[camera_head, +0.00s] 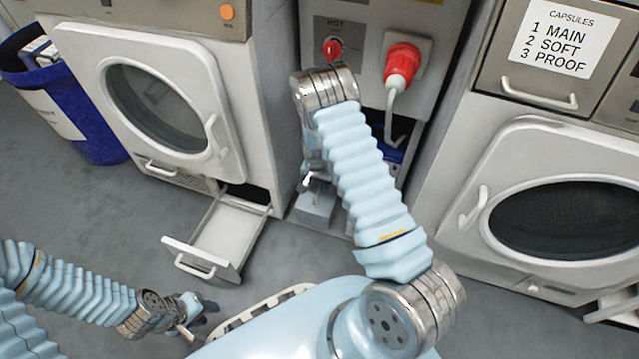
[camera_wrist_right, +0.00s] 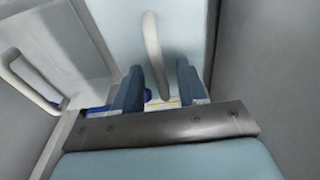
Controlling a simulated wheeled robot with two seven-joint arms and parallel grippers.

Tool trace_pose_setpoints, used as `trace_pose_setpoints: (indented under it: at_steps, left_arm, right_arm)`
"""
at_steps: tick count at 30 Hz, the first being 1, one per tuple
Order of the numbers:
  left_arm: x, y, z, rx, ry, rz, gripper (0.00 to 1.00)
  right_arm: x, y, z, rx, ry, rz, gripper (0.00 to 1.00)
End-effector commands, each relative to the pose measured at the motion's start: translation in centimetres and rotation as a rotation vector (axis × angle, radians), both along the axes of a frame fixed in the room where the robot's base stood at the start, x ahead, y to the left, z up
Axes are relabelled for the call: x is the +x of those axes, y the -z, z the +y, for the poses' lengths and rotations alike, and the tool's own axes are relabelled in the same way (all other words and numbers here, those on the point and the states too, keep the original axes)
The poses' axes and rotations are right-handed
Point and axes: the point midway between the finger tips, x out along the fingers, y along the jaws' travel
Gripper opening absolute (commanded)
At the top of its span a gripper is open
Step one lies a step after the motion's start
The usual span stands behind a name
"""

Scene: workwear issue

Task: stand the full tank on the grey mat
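In the head view, no tank can be made out for certain. A white drawer (camera_head: 225,238) with a handle stands pulled out under the left machine. No grey mat is clearly seen. My right arm reaches to the gap at the centre machine. My right gripper (camera_head: 308,183) is there, partly hidden by the arm, above a grey-blue block (camera_head: 315,206). In the right wrist view, the gripper's fingers (camera_wrist_right: 158,90) are apart. A white curved bar (camera_wrist_right: 153,50) shows between them without clear contact. My left gripper (camera_head: 196,314) is low at the left, over the floor; its fingers are too small to read.
The left machine has a round door (camera_head: 155,105); another machine door (camera_head: 560,218) is at the right. A red plug with a white hose (camera_head: 402,66) is on the centre panel. A blue bin (camera_head: 95,140) stands far left. Grey floor (camera_head: 90,205) is free at the left.

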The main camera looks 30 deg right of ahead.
Motion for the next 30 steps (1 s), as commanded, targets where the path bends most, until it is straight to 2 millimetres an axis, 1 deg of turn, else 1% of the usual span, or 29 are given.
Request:
trace_pose_setpoints:
  at_steps: [8,11,14,21,24,27,30]
  left_arm:
    - [0.0,0.1,0.0,0.000,-0.001,-0.002,0.37]
    - [0.0,-0.2,0.0,0.000,-0.001,-0.002,0.37]
    - [0.0,-0.7,0.0,0.000,0.000,-0.001,0.37]
    - [0.0,-2.0,0.1,0.002,0.000,-0.001,0.37]
    - [0.0,-2.5,0.1,0.003,-0.002,-0.002,0.37]
    - [0.0,-2.7,0.2,0.005,-0.002,-0.003,0.37]
    - [0.1,-2.9,0.2,0.005,-0.003,-0.004,0.37]
  right_arm:
    - [-0.2,0.2,0.0,0.001,0.000,0.005,0.43]
    - [-0.2,-0.6,0.1,0.000,0.000,0.003,0.43]
    - [-0.2,-2.3,0.3,0.001,-0.001,0.001,0.43]
    - [-0.6,-8.3,0.8,0.000,-0.001,-0.002,0.43]
    - [-0.8,-10.5,1.0,0.001,-0.001,-0.001,0.43]
    - [-1.0,-12.1,1.1,0.001,-0.001,0.001,0.43]
    - [-1.0,-13.1,1.2,0.000,-0.001,0.000,0.43]
